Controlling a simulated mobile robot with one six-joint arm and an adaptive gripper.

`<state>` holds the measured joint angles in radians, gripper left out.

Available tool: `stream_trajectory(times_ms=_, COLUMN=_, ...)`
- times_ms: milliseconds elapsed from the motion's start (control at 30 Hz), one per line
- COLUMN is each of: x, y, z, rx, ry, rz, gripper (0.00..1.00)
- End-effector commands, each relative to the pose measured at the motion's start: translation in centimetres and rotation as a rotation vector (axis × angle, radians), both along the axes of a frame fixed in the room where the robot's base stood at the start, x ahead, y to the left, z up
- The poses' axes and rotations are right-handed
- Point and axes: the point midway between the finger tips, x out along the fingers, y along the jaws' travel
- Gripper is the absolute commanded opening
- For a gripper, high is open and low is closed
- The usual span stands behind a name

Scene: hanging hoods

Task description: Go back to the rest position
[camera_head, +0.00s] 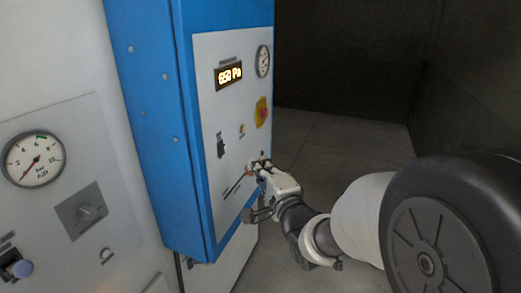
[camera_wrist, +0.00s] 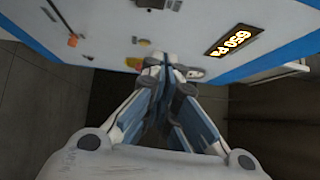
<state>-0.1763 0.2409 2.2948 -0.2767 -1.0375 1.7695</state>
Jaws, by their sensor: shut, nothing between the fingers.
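My gripper (camera_head: 258,168) is at the lower part of the light panel (camera_head: 207,100) on the blue cabinet (camera_head: 152,110) in the head view. In the wrist view my gripper (camera_wrist: 167,62) has its fingers together, tips against or just in front of the panel (camera_wrist: 120,25). They hold nothing. I cannot tell whether the tips touch it. My fingers partly hide the controls at the panel's lower right.
The panel has a lit display (camera_head: 228,75) reading 650 Pa, a gauge (camera_head: 263,61), a red button on yellow (camera_head: 262,112) and a black switch (camera_head: 220,145). Floor (camera_head: 335,140) is clear behind.

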Motion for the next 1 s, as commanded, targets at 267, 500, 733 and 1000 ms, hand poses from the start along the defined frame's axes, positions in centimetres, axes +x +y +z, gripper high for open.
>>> stream_trajectory(times_ms=267, x=-4.2, y=-7.0, z=-4.3, rx=-0.544, ry=0.142, rz=-0.138, gripper=0.00)
stream_trajectory(times_ms=500, x=-14.3, y=-13.2, z=-10.7, rx=-1.074, ry=0.380, rz=-0.037, gripper=0.00)
stream_trajectory(times_ms=733, x=-26.7, y=-15.8, z=-16.7, rx=-1.421, ry=0.552, rz=0.288, gripper=0.00)
stream_trajectory(times_ms=1000, x=-34.5, y=-16.0, z=-19.6, rx=-1.554, ry=0.597, rz=0.565, gripper=0.00)
